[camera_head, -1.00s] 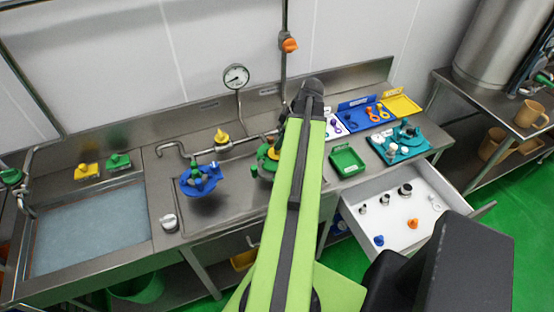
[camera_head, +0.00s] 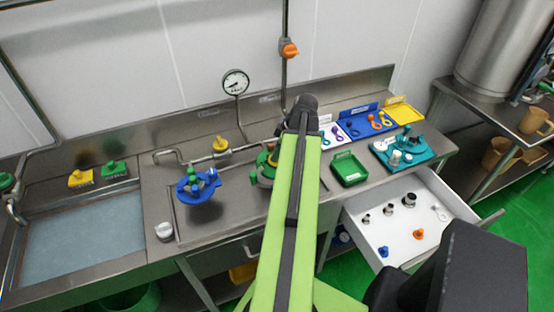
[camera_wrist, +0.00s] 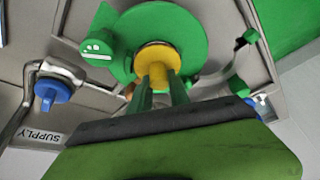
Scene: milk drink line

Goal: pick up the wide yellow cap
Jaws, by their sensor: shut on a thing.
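The wide yellow cap (camera_wrist: 155,57) is in the middle of the wrist view, against a round green part (camera_wrist: 190,32). My gripper (camera_wrist: 162,86) has its two green fingers on either side of the cap's narrower stem and is shut on it. I cannot tell whether the cap still touches the green part. In the head view the green part (camera_head: 263,170) stands on the steel counter, half hidden behind my arm.
A blue fixture (camera_head: 198,187) stands left on the counter. A green tray (camera_head: 349,170), a teal tray (camera_head: 424,158) and a yellow tray (camera_head: 403,112) lie right. An open white drawer (camera_head: 390,233) juts out with small parts. A blue valve knob (camera_wrist: 50,93) shows in the wrist view.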

